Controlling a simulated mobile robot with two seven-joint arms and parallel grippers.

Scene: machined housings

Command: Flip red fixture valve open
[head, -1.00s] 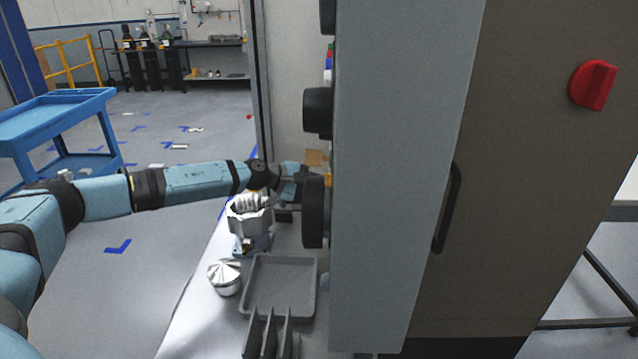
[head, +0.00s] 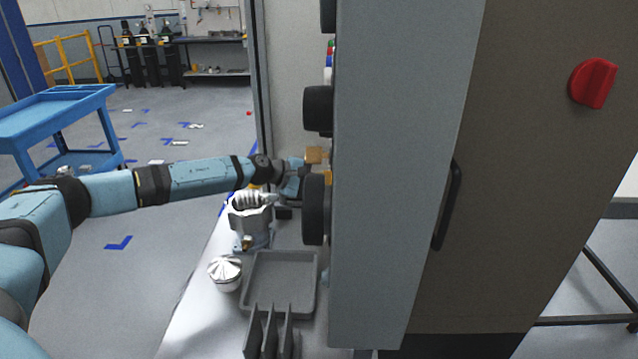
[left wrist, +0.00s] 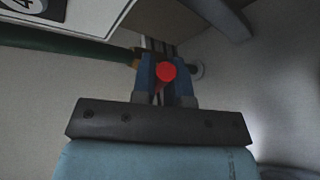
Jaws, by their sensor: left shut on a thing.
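The red fixture valve shows in the left wrist view as a round red end (left wrist: 166,72) between my left gripper's fingers (left wrist: 166,82). The gripper is shut on it. In the head view my left arm reaches in from the left, and the left gripper (head: 298,180) is at the machine opening, above and right of the metal housing (head: 250,214). Its fingertips and the red valve are hidden there behind the machine's edge and black round parts. My right gripper is not in view.
A grey tray (head: 280,284) and a ridged silver part (head: 225,272) sit near the housing. The machine's grey panel (head: 400,180) blocks the right. A red rotary knob (head: 594,83) is on its brown side. A blue cart (head: 55,125) stands at left.

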